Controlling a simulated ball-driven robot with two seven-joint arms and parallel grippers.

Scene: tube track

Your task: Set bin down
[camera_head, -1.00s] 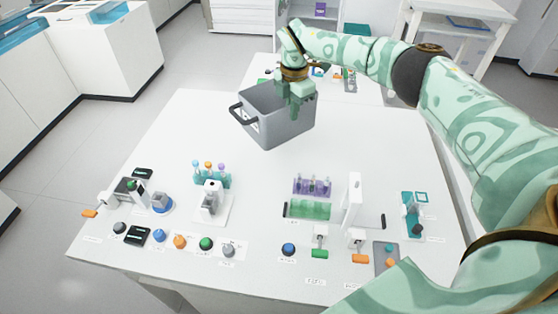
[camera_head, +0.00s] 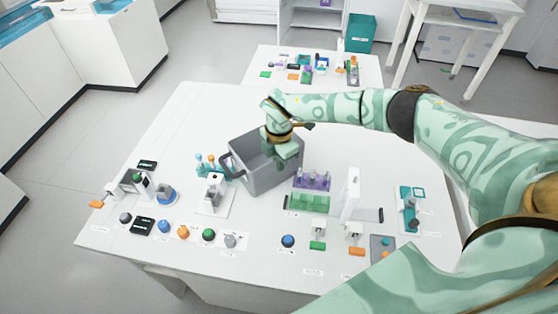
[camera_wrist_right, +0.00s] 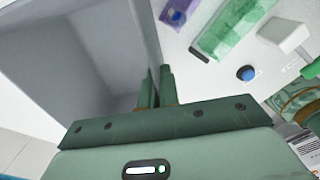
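A grey bin (camera_head: 268,172) with a dark handle on its left side hangs or rests over the middle of the white table (camera_head: 190,120), close behind the tube racks. My right gripper (camera_head: 290,155) is at the bin's right wall. In the right wrist view, the two green fingers of my right gripper (camera_wrist_right: 156,88) are closed on the wall of the grey bin (camera_wrist_right: 85,50). The bin looks slightly tilted in the head view. I cannot tell whether its base touches the table. My left gripper is not in view.
A purple tube rack (camera_head: 312,180) and a green rack (camera_head: 308,202) stand just right of the bin. A blue tube rack (camera_head: 208,165) and a white device (camera_head: 213,193) stand to its left. Colored knobs line the front edge. The table behind the bin is clear.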

